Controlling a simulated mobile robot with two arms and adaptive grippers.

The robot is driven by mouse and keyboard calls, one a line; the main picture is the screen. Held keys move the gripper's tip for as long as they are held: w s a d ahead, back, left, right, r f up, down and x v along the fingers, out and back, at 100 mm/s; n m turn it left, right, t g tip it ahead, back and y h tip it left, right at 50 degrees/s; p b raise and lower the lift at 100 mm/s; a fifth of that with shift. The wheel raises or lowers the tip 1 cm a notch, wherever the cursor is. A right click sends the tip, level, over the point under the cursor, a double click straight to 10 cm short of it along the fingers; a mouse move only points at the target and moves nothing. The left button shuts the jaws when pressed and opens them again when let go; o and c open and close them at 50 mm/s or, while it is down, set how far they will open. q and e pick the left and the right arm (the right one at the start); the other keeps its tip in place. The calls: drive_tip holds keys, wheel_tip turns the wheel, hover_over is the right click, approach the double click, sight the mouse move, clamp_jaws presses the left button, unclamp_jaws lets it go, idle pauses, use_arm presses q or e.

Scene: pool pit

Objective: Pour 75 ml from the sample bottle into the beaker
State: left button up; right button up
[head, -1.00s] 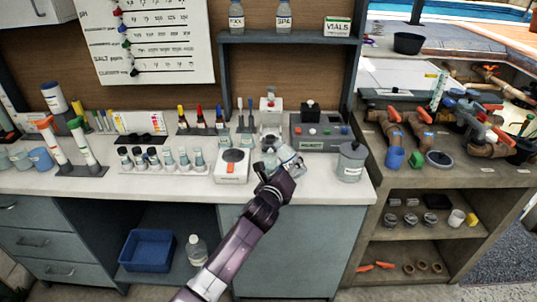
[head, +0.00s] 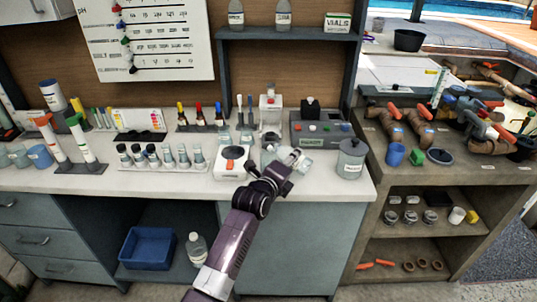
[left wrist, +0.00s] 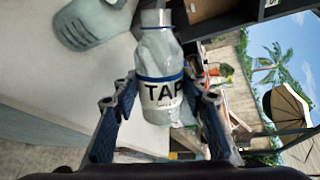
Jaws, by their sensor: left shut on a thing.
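The sample bottle (left wrist: 158,58) is a clear bottle with a white, blue-edged label reading "TAP". My left gripper (left wrist: 165,95) is shut around it, one finger on each side. In the head view the bottle (head: 297,158) is tilted far over above the counter's front, and my left gripper (head: 280,175) is at its lower left side. A clear vessel (head: 268,154), seemingly the beaker, stands just left of the bottle and is partly hidden behind my gripper. I cannot make out its contents or any stream. My right gripper is not in view.
A grey lidded jar (head: 351,158) stands close on the right. A grey instrument (head: 320,130) and a bottle rack (head: 160,157) are behind and left. The counter's front strip (head: 120,185) is clear.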

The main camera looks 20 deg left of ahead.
use_arm(q)
drive_tip(key=shift+w+a+r+p, duration=0.1)
drive_tip(key=shift+a+r+p, duration=0.15)
drive_tip(key=shift+r+p, duration=0.1)
drive_tip(key=shift+a+r+n, duration=0.15)
drive_tip(key=shift+r+n, duration=0.1)
drive_tip(key=shift+n, duration=0.25)
drive_tip(key=shift+r+n+h+p, duration=0.4)
drive_tip(key=shift+n+p, duration=0.1)
drive_tip(key=shift+p, duration=0.2)
drive_tip(key=shift+r, duration=0.1)
idle(0.3)
drive_tip(key=shift+d, duration=0.35)
idle(0.4)
drive_tip(key=shift+a+r+n+g+p, duration=0.1)
drive_tip(key=shift+r+n+g+p, duration=0.2)
drive_tip(key=shift+r+n+p, duration=0.3)
idle(1.0)
drive_tip(key=shift+r+n+h, duration=0.15)
drive_tip(key=shift+n+h, duration=0.15)
drive_tip(key=shift+h, duration=0.1)
idle(0.4)
